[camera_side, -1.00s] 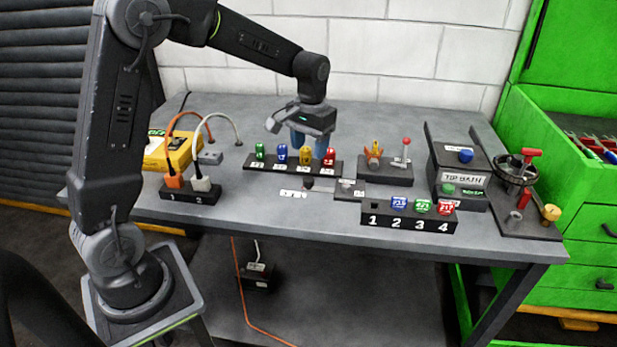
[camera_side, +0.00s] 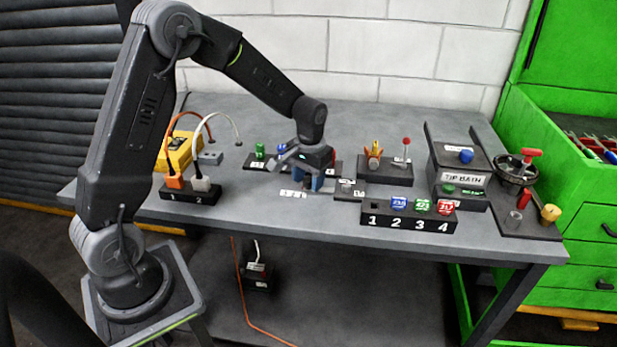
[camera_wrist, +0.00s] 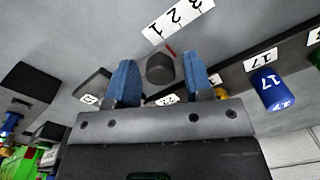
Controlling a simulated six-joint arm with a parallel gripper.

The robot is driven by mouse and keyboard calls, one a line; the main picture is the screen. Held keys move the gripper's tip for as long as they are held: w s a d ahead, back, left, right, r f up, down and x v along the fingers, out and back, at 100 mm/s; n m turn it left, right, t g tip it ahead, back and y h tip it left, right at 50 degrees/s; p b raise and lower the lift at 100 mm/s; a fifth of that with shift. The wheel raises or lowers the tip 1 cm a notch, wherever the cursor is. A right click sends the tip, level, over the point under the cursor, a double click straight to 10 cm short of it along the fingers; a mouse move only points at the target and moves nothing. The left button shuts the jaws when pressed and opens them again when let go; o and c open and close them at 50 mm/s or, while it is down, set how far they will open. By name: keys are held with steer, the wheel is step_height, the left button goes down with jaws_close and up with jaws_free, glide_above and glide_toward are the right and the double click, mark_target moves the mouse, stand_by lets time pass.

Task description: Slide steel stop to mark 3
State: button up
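The steel stop (camera_wrist: 160,68) shows in the wrist view as a dark grey round block with a thin red pointer at its edge. It lies between the two blue fingertips of my gripper (camera_wrist: 161,78), with a visible gap on each side. In the side view my gripper (camera_side: 314,184) is low, pointing down behind the scale label (camera_side: 293,194), and hides the stop.
A rack of coloured plugs, including a green one (camera_side: 260,151), stands just behind my gripper. A block numbered 1 to 4 (camera_side: 408,221) is at the right front. A fixture with a red-topped lever (camera_side: 406,143) stands behind it.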

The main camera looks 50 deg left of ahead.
jaws_close()
steer(key=shift+s+a, duration=1.6)
steer(key=shift+o, duration=1)
jaws_free()
steer(key=shift+r, duration=0.1)
step_height(320, 180, up, 14)
steer(key=shift+d, duration=0.25)
